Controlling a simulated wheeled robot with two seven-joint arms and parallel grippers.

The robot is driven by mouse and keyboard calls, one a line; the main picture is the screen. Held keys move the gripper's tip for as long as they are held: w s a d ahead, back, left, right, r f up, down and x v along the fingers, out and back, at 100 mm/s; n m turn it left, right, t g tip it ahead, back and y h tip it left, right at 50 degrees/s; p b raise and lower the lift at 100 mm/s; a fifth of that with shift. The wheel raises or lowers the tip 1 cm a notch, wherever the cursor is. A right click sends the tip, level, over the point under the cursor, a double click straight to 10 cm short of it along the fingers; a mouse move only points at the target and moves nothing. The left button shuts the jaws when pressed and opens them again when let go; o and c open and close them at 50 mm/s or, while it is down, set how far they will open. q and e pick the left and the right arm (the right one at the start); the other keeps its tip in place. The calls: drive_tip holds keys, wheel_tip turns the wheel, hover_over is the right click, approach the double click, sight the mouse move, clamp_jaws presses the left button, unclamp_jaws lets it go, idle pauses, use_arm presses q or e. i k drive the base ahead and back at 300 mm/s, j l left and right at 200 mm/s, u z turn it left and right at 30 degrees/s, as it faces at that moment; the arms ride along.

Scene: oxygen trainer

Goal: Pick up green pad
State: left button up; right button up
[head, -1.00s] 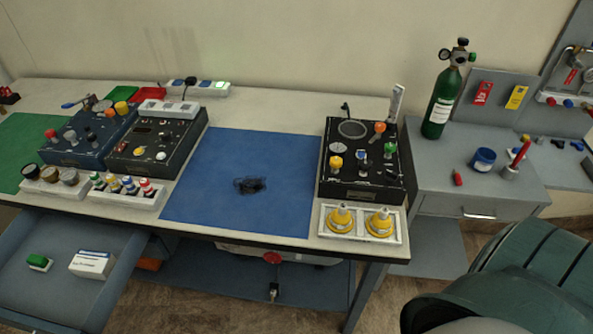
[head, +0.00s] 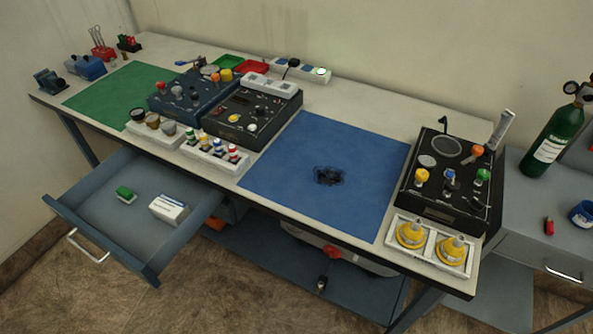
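A small green pad (head: 124,192) with a white underside lies in the open drawer (head: 100,222), toward its left side. A white box (head: 169,208) with a blue band lies in the same drawer, to the right of the pad, and the two are apart. The drawer is pulled out under the left half of the workbench. A large flat green mat (head: 110,98) also lies on the benchtop at the far left. Neither of my grippers shows in the head view.
The benchtop holds a blue mat (head: 300,185) with a dark tangled item (head: 328,175), two control boxes at left-middle, and a black panel box (head: 432,210) at right. The drawer's handle (head: 88,246) faces the lower left. Floor in front is clear.

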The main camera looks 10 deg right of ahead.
sight(125, 195)
drive_tip(key=i+j+u, duration=0.15)
drive_tip(key=i+u, duration=0.55)
drive_tip(key=k+j, duration=0.05)
